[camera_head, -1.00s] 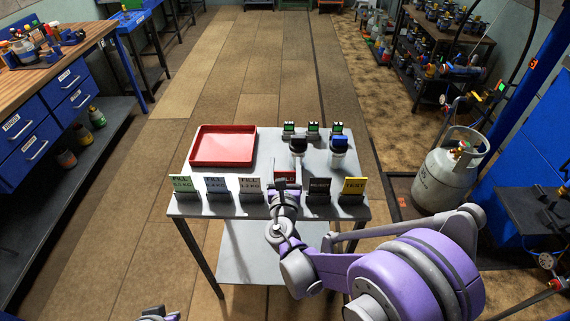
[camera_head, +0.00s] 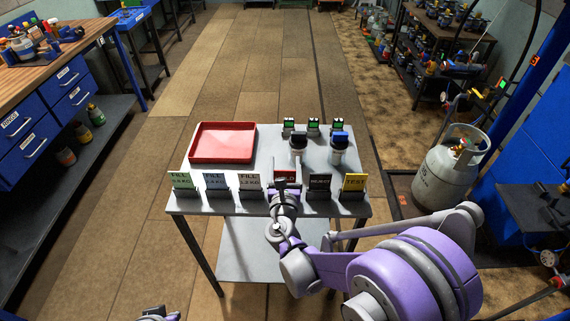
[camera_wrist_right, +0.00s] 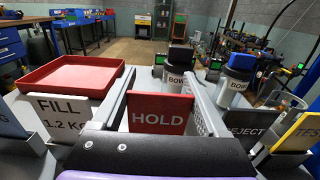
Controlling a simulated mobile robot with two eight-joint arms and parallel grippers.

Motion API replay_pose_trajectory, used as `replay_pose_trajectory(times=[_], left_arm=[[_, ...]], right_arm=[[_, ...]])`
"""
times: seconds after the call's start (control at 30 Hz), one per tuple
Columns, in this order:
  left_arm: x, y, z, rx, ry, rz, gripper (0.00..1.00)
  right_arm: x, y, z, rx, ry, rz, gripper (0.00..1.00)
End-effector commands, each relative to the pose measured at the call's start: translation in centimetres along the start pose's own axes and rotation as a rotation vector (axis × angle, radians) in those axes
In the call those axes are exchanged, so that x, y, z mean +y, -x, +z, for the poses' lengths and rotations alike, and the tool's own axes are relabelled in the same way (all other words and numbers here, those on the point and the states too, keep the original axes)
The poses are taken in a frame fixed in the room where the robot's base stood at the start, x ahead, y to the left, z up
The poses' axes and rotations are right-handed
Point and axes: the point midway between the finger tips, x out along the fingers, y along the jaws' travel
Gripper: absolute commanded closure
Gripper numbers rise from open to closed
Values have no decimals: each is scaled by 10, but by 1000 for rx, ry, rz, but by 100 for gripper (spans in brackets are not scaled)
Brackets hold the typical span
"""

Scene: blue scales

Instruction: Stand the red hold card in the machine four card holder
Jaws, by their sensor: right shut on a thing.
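The red hold card (camera_head: 291,175) stands upright in the row of cards at the table's near edge. In the right wrist view the red HOLD card (camera_wrist_right: 160,113) shows face-on between the two grey fingers of my right gripper (camera_wrist_right: 160,108). The gripper (camera_head: 281,186) is shut on the card. The card's lower edge is hidden by the gripper, so I cannot tell whether it rests in a holder. Of my left gripper (camera_head: 160,314), only a part shows at the bottom edge; its jaws are unclear. I cannot make out which holder belongs to machine four.
Fill cards (camera_head: 250,182) stand to the left; a black reject card (camera_head: 319,182) and yellow test card (camera_head: 354,182) stand to the right. Behind are a red tray (camera_head: 222,158), two labelled pots (camera_head: 339,155) and small green-display units (camera_head: 313,129). The table's middle is mostly clear.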

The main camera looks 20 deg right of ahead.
Motion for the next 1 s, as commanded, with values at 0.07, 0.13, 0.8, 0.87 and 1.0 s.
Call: replay_pose_trajectory(times=[0.07,0.13,0.8,0.87,1.0], left_arm=[[0,-2,1,-1,0,0,100],[0,-3,2,-1,0,0,100],[0,-8,6,-4,0,0,100],[0,-8,6,-4,0,0,100],[0,-8,6,-4,0,0,100]], right_arm=[[0,0,-2,0,0,0,77],[0,0,-4,0,0,0,77],[0,0,-10,0,0,0,13],[0,0,-10,0,0,0,2],[0,0,-10,0,0,0,0]])
